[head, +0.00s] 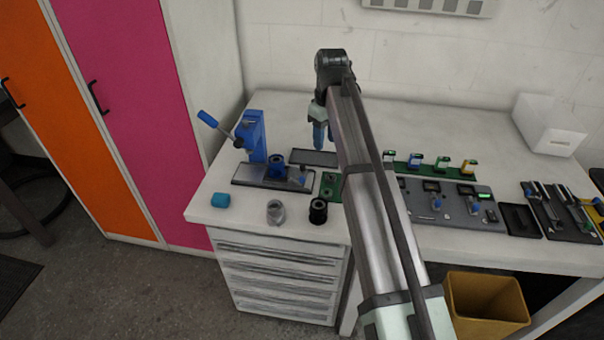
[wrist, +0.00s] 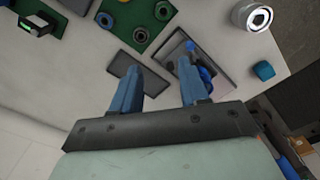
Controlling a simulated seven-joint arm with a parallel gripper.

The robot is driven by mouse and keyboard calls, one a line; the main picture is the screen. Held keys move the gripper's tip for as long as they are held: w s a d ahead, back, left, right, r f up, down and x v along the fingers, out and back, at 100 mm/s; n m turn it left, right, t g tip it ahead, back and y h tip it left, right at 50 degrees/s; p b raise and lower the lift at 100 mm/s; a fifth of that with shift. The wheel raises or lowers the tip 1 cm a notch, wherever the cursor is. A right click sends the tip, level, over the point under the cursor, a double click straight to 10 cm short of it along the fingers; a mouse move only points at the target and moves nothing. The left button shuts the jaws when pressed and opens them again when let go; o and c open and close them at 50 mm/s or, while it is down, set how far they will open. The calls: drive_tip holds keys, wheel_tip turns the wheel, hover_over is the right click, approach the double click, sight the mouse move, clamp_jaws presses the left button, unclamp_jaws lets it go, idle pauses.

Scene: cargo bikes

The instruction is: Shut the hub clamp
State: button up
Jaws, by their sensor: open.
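A blue clamp fixture (head: 277,168) stands on a grey base plate (head: 250,181) at the left of the bench. A small blue handle (head: 301,179) shows at the plate's right side. Behind stands a blue upright press (head: 252,135) with a raised blue-tipped lever (head: 208,119). I cannot tell whether the clamp is closed. My gripper (head: 321,136), with blue fingers, is open and empty above the bench, right of the press. In the wrist view, my gripper (wrist: 158,92) partly hides the fixture's plate (wrist: 220,67), near the right finger.
An empty dark tray (head: 313,157) lies right of the press. A teal cap (head: 220,200), a grey cylinder (head: 275,212) and a black cylinder (head: 318,211) stand near the front edge. My arm crosses the bench, left of a control panel (head: 463,211). A white box (head: 547,125) stands at right.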

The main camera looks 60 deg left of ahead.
drive_tip(key=n, duration=0.2)
approach(302, 177)
wheel_tip(302, 177, down, 8)
drive_tip(key=shift+a+f, duration=0.1)
drive_tip(key=shift+f, duration=0.15)
idle(0.4)
drive_tip(key=shift+c, duration=0.2)
clamp_jaws()
